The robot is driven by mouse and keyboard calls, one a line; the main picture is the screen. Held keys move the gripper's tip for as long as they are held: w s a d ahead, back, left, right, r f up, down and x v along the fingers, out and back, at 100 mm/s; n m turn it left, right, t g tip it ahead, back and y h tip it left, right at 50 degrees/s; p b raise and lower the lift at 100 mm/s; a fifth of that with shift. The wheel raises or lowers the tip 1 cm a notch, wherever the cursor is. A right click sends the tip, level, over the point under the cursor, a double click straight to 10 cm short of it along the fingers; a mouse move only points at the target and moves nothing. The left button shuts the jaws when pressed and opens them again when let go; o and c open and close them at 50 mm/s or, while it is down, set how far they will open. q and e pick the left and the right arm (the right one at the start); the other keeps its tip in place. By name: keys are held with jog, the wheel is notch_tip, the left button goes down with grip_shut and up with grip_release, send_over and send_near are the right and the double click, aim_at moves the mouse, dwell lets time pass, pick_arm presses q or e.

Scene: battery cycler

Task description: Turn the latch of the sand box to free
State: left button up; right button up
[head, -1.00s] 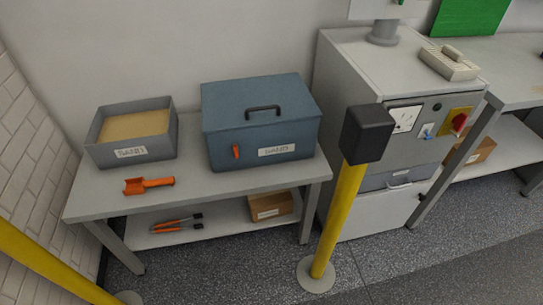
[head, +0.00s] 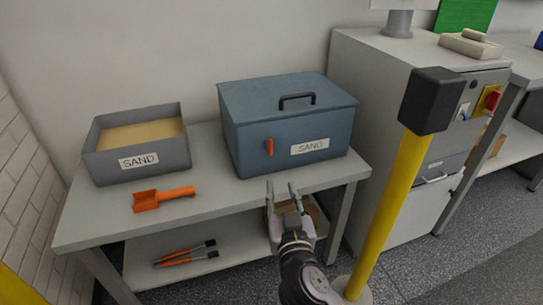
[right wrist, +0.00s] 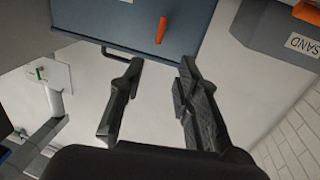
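The blue sand box (head: 250,155) stands closed on the grey table, with a black handle on its lid and a white SAND label on its front. Its orange latch (head: 269,147) is on the front, left of the label, and points up and down. My right gripper (head: 283,190) is open and empty, in front of the box and below the latch, apart from it. In the right wrist view, turned over, the latch (right wrist: 161,30) shows beyond and between the open fingers (right wrist: 158,75). My left gripper is not in view.
An open grey tray of sand (head: 183,150) and an orange scoop (head: 163,198) are on the table's left. Orange-handled tools (head: 185,256) lie on the lower shelf. A yellow post (head: 390,215) with a black top stands close to the right of my right arm.

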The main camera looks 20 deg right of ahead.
aim_at(271, 147)
jog(key=w+d, duration=0.1)
jog(key=w, duration=1)
jog(key=w+d, duration=0.1)
jog(key=w, duration=0.5)
jog(key=shift+d+b, duration=0.35)
jog(key=shift+c, duration=0.2)
grip_shut()
